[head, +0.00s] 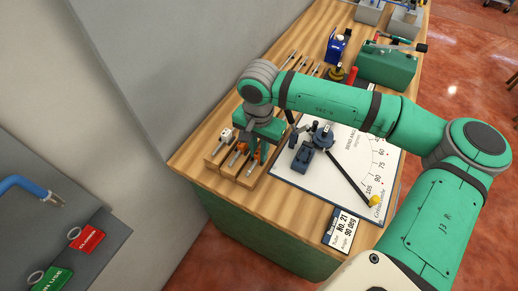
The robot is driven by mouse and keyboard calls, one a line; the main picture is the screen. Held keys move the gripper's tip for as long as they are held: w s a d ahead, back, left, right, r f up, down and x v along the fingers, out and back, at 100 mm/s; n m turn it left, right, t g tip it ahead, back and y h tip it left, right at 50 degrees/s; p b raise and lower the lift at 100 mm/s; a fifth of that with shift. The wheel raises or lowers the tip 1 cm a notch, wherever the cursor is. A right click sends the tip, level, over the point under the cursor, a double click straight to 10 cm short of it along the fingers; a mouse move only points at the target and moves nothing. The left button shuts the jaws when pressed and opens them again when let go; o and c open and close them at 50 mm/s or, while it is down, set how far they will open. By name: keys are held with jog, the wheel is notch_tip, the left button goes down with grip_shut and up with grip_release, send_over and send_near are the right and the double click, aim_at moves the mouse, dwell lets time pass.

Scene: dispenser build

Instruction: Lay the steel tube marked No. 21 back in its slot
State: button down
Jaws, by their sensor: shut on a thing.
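My gripper (260,147) points down at the left part of the bench, over the right side of a wooden tool block. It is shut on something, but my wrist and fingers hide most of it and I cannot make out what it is. Several slim steel tubes (290,60) lie in slots at the back left of the bench. I cannot read any number on them. A card (343,229) at the front edge reads "No. 21" and "Angle 90 deg".
The wooden block (214,160) holds a white piece and orange-handled tools. A dark bender (321,137) with a yellow-tipped lever stands on a white angle board (300,180).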

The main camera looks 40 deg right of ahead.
jog(key=shift+f, duration=0.2)
jog(key=c, duration=1.6)
grip_release()
jog(key=shift+c, duration=0.4)
jog(key=shift+w+r, duration=0.1)
jog(key=shift+r, duration=3.45)
jog(key=shift+s, duration=0.2)
